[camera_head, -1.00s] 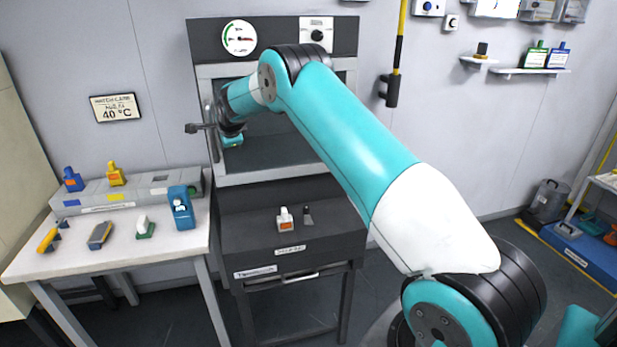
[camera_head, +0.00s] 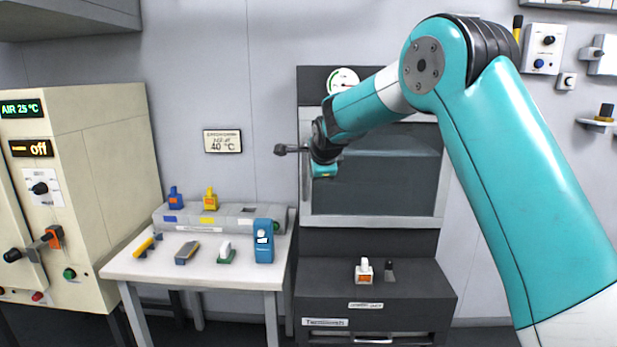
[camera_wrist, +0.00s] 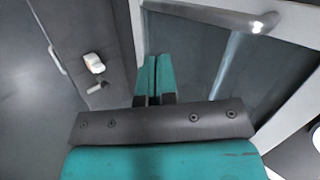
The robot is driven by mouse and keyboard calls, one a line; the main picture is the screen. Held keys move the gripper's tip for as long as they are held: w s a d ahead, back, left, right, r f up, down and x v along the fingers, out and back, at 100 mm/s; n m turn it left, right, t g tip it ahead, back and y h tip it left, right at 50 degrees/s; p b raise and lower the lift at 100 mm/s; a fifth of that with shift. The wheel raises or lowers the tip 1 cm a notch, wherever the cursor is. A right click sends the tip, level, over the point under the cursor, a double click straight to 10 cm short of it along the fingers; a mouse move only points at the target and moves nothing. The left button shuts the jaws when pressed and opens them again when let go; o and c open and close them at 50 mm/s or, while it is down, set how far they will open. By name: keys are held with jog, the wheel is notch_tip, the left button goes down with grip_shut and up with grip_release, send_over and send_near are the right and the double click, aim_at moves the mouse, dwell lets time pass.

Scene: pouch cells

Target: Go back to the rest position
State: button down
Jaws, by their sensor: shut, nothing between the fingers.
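My gripper (camera_wrist: 153,80) is shut and empty in the wrist view, its two teal fingers together. In the head view my gripper (camera_head: 325,171) hangs at the end of my teal and white arm, in front of the left side of the dark cabinet's glass door (camera_head: 385,180). I cannot tell whether my gripper touches the door.
A white table (camera_head: 215,272) stands at left with a grey rack (camera_head: 180,216), a blue device (camera_head: 264,241) and small tools. A beige oven (camera_head: 95,190) is further left. A white-and-orange bottle (camera_head: 364,271) stands on the dark ledge (camera_head: 325,285) below the door.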

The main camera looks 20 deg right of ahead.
jog(key=s+a+r+n+g+y, duration=0.1)
jog(key=s+a+n+g+y, duration=0.1)
jog(key=s+a+n, duration=0.6)
jog(key=s+a+n+g+y, duration=0.15)
jog(key=s+a+n, duration=0.35)
jog(key=s, duration=0.6)
jog(key=s+a+f+n+g+y, duration=0.1)
jog(key=s+a+n+g, duration=0.1)
jog(key=s+n, duration=0.5)
jog(key=s+a+f+n+g+y, duration=0.1)
jog(key=s+n, duration=0.6)
jog(key=s, duration=1.2)
jog(key=a+f+g, duration=0.1)
jog(key=a+g, duration=0.1)
jog(key=a, duration=0.1)
jog(key=shift+s+a+n+y, duration=0.35)
jog(key=shift+s+n, duration=0.05)
jog(key=c, duration=1.8)
grip_release()
jog(key=shift+g, duration=0.25)
